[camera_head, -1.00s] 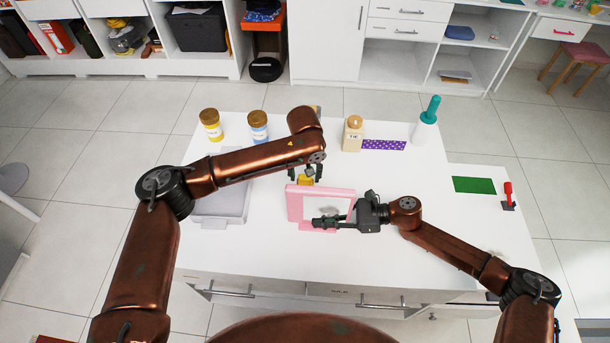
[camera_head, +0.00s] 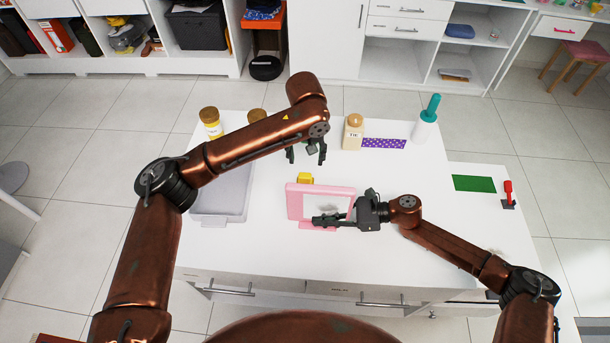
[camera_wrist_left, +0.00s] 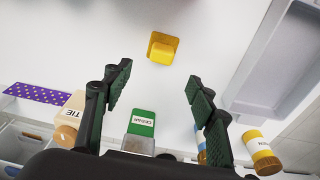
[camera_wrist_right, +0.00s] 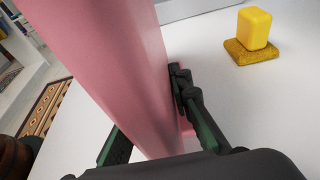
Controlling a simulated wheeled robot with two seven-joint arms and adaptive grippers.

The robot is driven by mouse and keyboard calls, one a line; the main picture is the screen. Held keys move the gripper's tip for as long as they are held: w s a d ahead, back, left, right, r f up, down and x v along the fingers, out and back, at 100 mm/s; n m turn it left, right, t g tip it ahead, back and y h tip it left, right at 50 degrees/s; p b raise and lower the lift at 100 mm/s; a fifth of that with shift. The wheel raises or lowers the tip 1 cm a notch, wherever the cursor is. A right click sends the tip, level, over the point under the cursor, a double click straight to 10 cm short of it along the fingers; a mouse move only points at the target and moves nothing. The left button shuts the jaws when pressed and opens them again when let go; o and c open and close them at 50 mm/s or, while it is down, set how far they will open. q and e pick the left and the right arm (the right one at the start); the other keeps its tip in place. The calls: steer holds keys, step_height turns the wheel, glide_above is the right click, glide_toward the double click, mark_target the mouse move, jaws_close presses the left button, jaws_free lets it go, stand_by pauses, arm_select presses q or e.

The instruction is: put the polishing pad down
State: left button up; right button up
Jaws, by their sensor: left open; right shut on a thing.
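The yellow polishing pad (camera_head: 305,179) rests on the white tabletop, just behind the pink frame. My left gripper (camera_head: 307,155) is open and empty, above and beyond the pad, apart from it. In the left wrist view the pad (camera_wrist_left: 163,47) lies past the open fingertips (camera_wrist_left: 158,78) with clear space around it.
A grey tray (camera_head: 209,219) is at the left, partly behind my left arm. A green mat (camera_head: 474,184) lies right.

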mark_target(305, 175)
arm_select(q)
steer(key=f, duration=0.3)
steer(key=w+f, duration=0.1)
steer(key=f, duration=0.7)
steer(key=shift+w+a, duration=0.25)
steer(key=shift+w, duration=0.1)
steer(key=shift+c, duration=0.4)
steer(key=c, duration=1.1)
steer(key=shift+o, duration=0.2)
step_height(305, 175, up, 10)
